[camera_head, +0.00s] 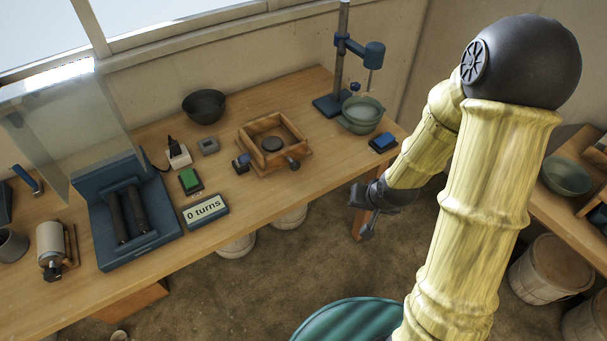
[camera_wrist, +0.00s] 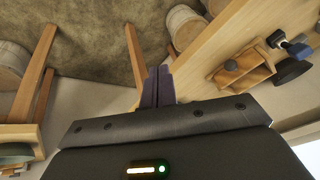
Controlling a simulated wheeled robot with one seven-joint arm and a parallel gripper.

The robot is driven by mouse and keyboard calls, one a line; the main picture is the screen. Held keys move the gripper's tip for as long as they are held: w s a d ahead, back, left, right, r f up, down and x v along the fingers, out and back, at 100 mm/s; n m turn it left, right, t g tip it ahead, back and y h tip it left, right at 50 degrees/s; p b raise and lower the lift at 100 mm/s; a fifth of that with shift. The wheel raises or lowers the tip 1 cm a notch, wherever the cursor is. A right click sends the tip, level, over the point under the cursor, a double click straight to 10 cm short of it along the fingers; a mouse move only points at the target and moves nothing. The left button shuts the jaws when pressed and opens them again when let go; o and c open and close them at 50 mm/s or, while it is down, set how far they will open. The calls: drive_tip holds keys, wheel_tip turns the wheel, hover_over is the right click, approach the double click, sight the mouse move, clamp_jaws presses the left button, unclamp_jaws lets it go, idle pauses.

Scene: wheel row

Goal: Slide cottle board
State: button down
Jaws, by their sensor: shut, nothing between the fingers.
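A square frame of wooden boards (camera_head: 250,139) stands on the workbench in the head view, with a dark round disc (camera_head: 272,144) inside it. I take these boards to be the cottle boards. A blue clamp (camera_head: 242,161) and a dark clamp (camera_head: 293,163) sit at its front corners. My gripper (camera_head: 368,228) hangs beyond the bench's front edge, to the right of the frame and apart from it. In the wrist view my gripper's fingers (camera_wrist: 158,87) are together and empty. A wooden piece (camera_wrist: 240,70) shows there at the right; I cannot tell whether it is the frame.
A blue roller device (camera_head: 130,215) and a "0 turns" display (camera_head: 205,209) stand left on the bench. A blue stand (camera_head: 335,100), green bowls (camera_head: 360,113) and a blue block (camera_head: 383,142) are right. A dark bowl (camera_head: 204,106) is behind. Buckets (camera_head: 548,268) stand on the floor.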

sight(298, 169)
drive_tip(key=w+a+f+m+t+y, duration=0.6)
drive_tip(key=a+m+t, duration=0.1)
drive_tip(key=a+m, duration=0.1)
drive_tip(key=shift+w+f+m+y+b, duration=0.35)
drive_tip(key=shift+m+b, duration=0.1)
drive_tip(key=shift+m, duration=0.35)
drive_tip(key=shift+a, duration=0.1)
drive_tip(key=p+x, duration=0.1)
drive_tip(key=x, duration=0.3)
drive_tip(key=r+p+x, duration=0.1)
drive_tip(key=x, duration=0.4)
drive_tip(key=p+x, duration=0.1)
drive_tip(key=x, duration=0.3)
drive_tip(key=shift+w+a, duration=0.2)
drive_tip(key=shift+w, duration=0.35)
